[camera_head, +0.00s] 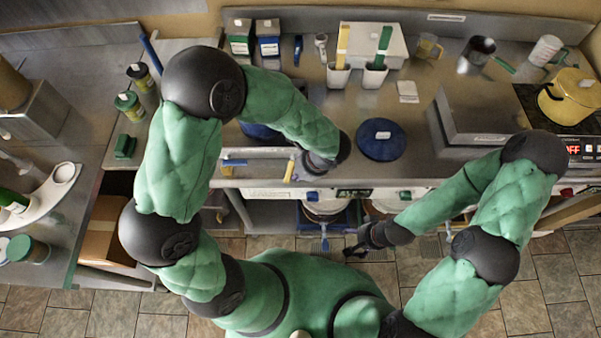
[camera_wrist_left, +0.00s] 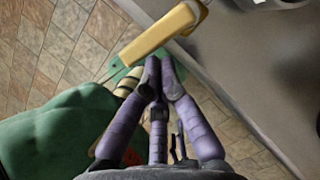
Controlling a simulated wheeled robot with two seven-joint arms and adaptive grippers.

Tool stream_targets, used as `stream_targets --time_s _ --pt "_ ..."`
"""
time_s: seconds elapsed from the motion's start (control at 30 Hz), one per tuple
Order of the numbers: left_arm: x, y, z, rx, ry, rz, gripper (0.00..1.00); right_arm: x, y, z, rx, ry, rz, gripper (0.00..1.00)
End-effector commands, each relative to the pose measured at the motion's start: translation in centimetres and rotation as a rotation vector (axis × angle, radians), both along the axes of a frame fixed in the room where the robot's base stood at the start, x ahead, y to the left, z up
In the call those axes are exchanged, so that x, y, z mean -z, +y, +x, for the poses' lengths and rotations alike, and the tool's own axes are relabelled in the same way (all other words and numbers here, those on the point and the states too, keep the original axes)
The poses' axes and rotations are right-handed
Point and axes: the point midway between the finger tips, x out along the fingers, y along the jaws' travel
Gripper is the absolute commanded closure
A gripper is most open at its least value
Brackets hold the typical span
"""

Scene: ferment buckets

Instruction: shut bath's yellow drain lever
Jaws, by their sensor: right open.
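The yellow drain lever (camera_head: 290,168) sticks out at the front edge of the bath counter (camera_head: 255,181). It shows large at the top of the left wrist view (camera_wrist_left: 165,32), with a pale pivot end at the counter edge. My left gripper (camera_head: 308,166) is just to the right of the lever in the head view. In the left wrist view its purple fingers (camera_wrist_left: 160,68) come together at the tips, with nothing between them, close to the lever. Whether they touch it I cannot tell. My right gripper (camera_head: 355,250) is open over the floor. The bath is mostly hidden by my left arm.
A round blue lid (camera_head: 380,140) sits on the counter to the right. Buckets (camera_head: 325,208) stand beneath the counter. A yellow pot (camera_head: 569,96) stands at the far right. Tiled floor is open in front.

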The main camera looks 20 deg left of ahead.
Motion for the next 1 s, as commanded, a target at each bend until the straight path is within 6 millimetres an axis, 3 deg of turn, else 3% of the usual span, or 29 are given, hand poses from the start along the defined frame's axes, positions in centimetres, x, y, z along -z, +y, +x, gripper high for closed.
stream_targets --time_s 1.0 --pt "0.0 4.5 -1.1 0.802 0.0 0.001 1.0 0.8 0.0 0.0 0.0 0.0 0.0 0.22"
